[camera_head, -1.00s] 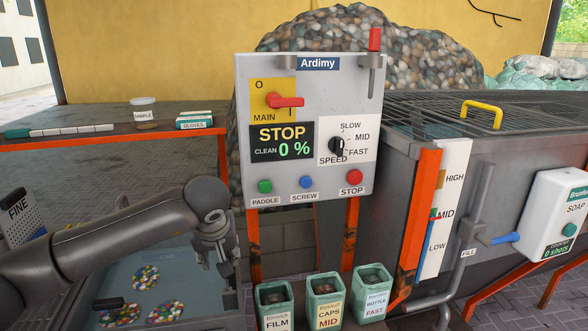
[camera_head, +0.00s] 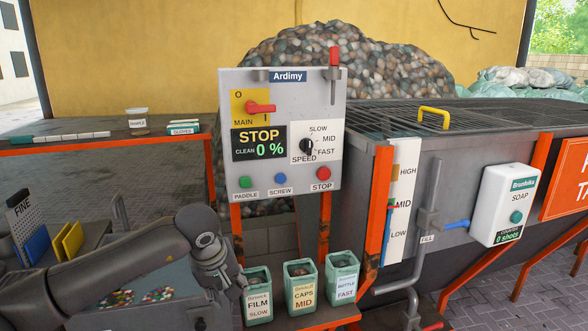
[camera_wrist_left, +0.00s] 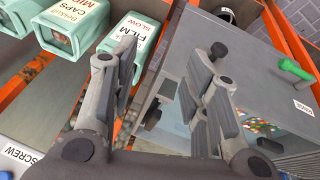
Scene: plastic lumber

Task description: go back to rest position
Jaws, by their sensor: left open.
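My left gripper (camera_head: 232,286) is low in the head view, beside the tray of coloured flakes and close to the film bin (camera_head: 257,306). In the left wrist view its two fingers (camera_wrist_left: 163,85) stand apart with nothing between them. The film bin also shows in that view (camera_wrist_left: 128,52), near one finger. My right gripper is not in view.
The control panel (camera_head: 283,120) reads STOP and 0 %. The caps bin (camera_head: 300,284) and bottle bin (camera_head: 343,275) stand right of the film bin. A grey tank (camera_head: 440,180) with a white soap box (camera_head: 505,205) is at right. A shelf (camera_head: 100,144) is at left.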

